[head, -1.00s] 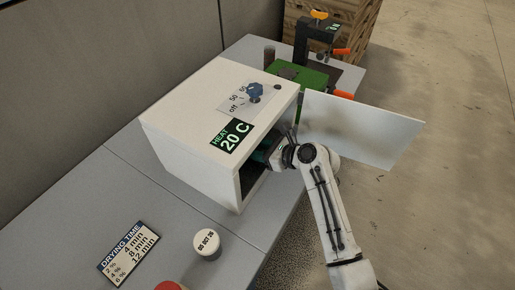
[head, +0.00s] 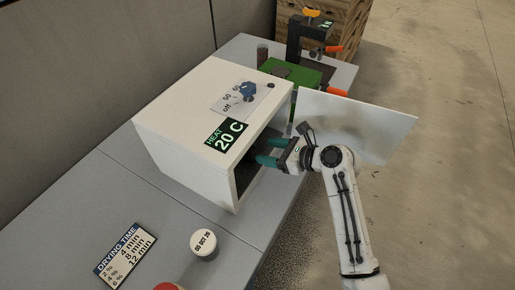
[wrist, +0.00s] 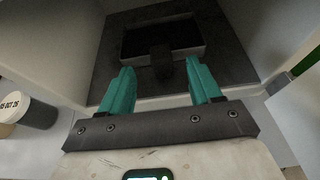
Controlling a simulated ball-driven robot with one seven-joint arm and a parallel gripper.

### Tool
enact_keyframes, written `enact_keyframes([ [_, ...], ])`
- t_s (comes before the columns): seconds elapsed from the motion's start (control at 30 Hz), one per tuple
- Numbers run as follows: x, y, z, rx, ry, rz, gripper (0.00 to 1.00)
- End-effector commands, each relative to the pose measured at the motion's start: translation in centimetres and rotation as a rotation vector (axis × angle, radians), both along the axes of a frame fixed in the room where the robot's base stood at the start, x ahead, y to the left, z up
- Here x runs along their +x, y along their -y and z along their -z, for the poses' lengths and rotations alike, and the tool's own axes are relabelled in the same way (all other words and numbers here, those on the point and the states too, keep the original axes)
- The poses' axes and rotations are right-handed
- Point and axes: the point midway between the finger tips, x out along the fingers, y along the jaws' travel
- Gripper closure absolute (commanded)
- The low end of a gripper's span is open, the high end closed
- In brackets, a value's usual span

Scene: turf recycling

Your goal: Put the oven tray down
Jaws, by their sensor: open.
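The oven tray (wrist: 201,51) is a dark shallow tray with a lighter rim and a tab-like handle (wrist: 162,62) facing me. In the wrist view it rests on the dark floor of the white oven (head: 165,110). My gripper (head: 262,161) is at the oven's open front, its teal fingers pointing in. In the wrist view my gripper (wrist: 160,80) is open, its fingers apart on either side of the handle's line and short of the tray. Nothing is between them. The tray is hidden in the head view.
The oven door (head: 355,125) stands open to the right, beside my arm. A white-lidded jar (head: 204,244) and a drying time sign (head: 127,255) are on the grey bench in front. A green press (head: 291,72) stands behind the oven. Floor to the right is clear.

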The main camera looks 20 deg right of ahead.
Motion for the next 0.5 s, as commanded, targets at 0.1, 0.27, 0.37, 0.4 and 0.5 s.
enact_keyframes([
  [0.1, -1.7, 1.3, -0.8, 0.001, 0.0, 0.003, 0.37],
  [0.27, -3.3, 2.5, -1.6, 0.001, -0.001, 0.003, 0.37],
  [0.37, -3.8, 2.8, -1.9, 0.002, 0.0, 0.002, 0.37],
  [0.4, -3.9, 2.9, -2.0, 0.002, 0.0, 0.002, 0.37],
  [0.5, -4.0, 2.9, -2.0, 0.001, -0.001, 0.001, 0.37],
])
